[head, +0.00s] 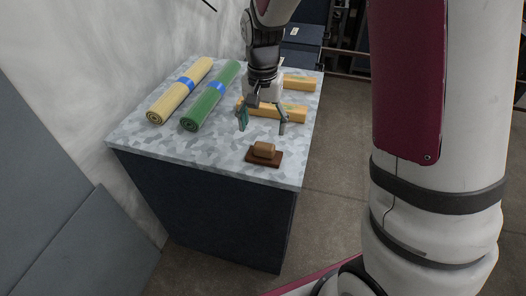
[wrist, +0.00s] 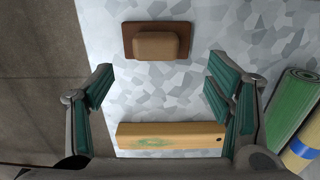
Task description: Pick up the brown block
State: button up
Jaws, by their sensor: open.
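The brown block (head: 263,149) is small, with rounded edges, and sits on a flat dark brown base (head: 277,160) near the front right of the table. In the wrist view the block (wrist: 156,46) and its base (wrist: 128,42) lie at the top, beyond my fingertips. My gripper (head: 263,127) is open and empty above the table, a little behind the block in the head view. In the wrist view its two fingers (wrist: 158,76) are wide apart, with bare tabletop and a wooden bar between them. The fingers do not touch the block.
The grey patterned table (head: 215,156) has a clear front left. A wooden bar (wrist: 172,135) with a green mark lies below my gripper; another wooden bar (head: 300,83) lies farther back. A yellow roll (head: 170,99) and a green roll (head: 202,108), both blue-banded, lie at the left.

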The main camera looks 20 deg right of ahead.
aim_at(264, 145)
jog(key=f, duration=0.8)
jog(key=shift+s+d+f, duration=0.1)
jog(key=shift+s+d, duration=0.05)
jog(key=shift+s, duration=0.1)
jog(key=shift+c, duration=0.5)
jog(key=c, duration=1.5)
jog(key=shift+c, duration=0.2)
jog(key=shift+r, duration=0.7)
notch_tip(264, 145, up, 2)
jog(key=shift+r, duration=0.1)
jog(key=s+d+r, duration=0.1)
jog(key=s+d, duration=0.9)
jog(key=s, duration=0.1)
jog(key=shift+s+d+r, duration=0.25)
jog(key=shift+s+d, duration=0.15)
